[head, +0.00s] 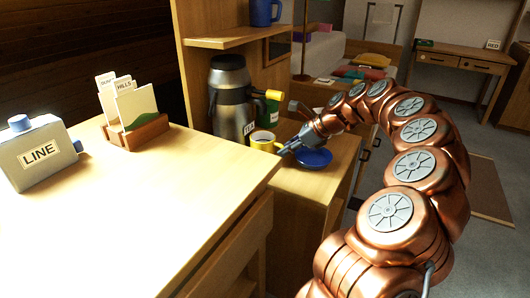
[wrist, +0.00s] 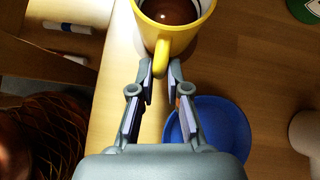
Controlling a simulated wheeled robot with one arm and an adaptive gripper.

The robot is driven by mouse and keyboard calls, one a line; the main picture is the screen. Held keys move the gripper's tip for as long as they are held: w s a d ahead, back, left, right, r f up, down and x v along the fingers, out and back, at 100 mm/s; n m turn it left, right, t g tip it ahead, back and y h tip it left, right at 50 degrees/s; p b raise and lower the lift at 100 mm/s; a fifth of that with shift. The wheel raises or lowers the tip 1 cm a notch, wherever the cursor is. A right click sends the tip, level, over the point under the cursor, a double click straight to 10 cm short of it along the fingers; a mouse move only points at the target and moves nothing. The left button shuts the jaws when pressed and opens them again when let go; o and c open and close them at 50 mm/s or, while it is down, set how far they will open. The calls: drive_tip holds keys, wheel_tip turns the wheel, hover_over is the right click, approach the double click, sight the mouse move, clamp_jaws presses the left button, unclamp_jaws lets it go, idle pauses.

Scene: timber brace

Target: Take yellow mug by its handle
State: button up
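The yellow mug (head: 262,142) stands upright on the lower wooden surface, in front of the steel flask. In the wrist view the mug (wrist: 195,32) is at the top, cut off by the frame edge, with dark brown contents. Its handle (wrist: 161,57) points down towards my gripper (wrist: 161,72). My gripper is open, with the handle's outer end between its two fingertips and small gaps showing at the sides. In the head view my gripper (head: 284,151) is just right of the mug, and the handle is too small to make out.
A blue saucer (head: 313,158) lies close under my gripper and also shows in the wrist view (wrist: 232,125). The steel flask (head: 231,98) stands behind the mug. A higher wooden top (head: 150,190) with a LINE box (head: 38,153) and card holder (head: 137,133) is at left.

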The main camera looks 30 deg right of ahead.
clamp_jaws()
idle(0.3)
